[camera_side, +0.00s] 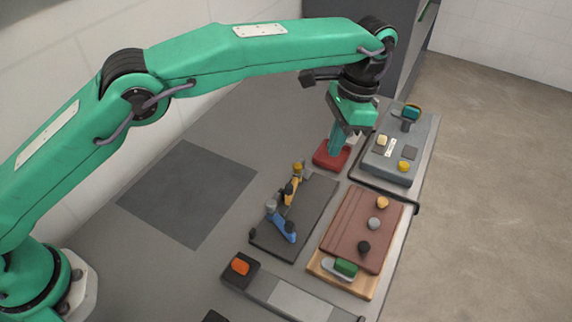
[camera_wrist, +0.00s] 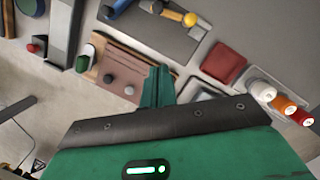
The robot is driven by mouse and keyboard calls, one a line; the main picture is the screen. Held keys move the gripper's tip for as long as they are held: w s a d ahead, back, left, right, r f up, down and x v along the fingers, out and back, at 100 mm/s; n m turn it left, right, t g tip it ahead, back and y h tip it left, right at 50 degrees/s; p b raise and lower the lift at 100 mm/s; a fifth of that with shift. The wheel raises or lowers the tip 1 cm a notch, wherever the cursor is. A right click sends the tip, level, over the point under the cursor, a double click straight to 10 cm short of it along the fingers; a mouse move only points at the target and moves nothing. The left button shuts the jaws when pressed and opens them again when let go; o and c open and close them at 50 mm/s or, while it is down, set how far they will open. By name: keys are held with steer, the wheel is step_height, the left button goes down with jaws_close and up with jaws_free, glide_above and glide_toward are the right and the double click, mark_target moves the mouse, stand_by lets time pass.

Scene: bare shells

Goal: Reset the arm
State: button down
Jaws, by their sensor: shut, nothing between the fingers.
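My gripper (camera_side: 336,142) is shut and empty. In the side view its fingers point down over or just beside the red pad (camera_side: 328,160), left of the grey control panel; whether they touch the pad is unclear. The wrist view shows my gripper's closed fingers (camera_wrist: 156,88) at the middle, with the red pad (camera_wrist: 223,62) to their upper right and apart from them in the picture. My arm reaches across the top of the side view, bent down at the wrist.
The grey panel (camera_side: 402,167) with knobs stands at the right. A black tray (camera_side: 303,213) bears blue and yellow toggle parts. A brown board (camera_side: 348,226) has several knobs. White, orange and red caps (camera_wrist: 281,103) show at right in the wrist view. A dark grey square (camera_side: 187,193) lies clear.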

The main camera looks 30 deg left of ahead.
steer(key=s+a+r+n+t+h, duration=0.1)
steer(key=s+a+r+n+t, duration=0.15)
steer(key=a+r, duration=0.7)
steer(key=s+a+r+n+t+h, duration=0.1)
steer(key=s+a+r+n, duration=0.4)
steer(key=a, duration=0.7)
steer(key=s+a+f+n+t, duration=0.1)
steer(key=s+a+f+t, duration=0.1)
steer(key=s+a, duration=0.5)
steer(key=s+a+f+n+t, duration=0.1)
steer(key=s+a+f+t, duration=0.1)
steer(key=s+a, duration=0.5)
steer(key=s+f, duration=0.1)
steer(key=s, duration=0.2)
steer(key=shift+s+a+y, duration=0.15)
steer(key=shift+s+y, duration=0.15)
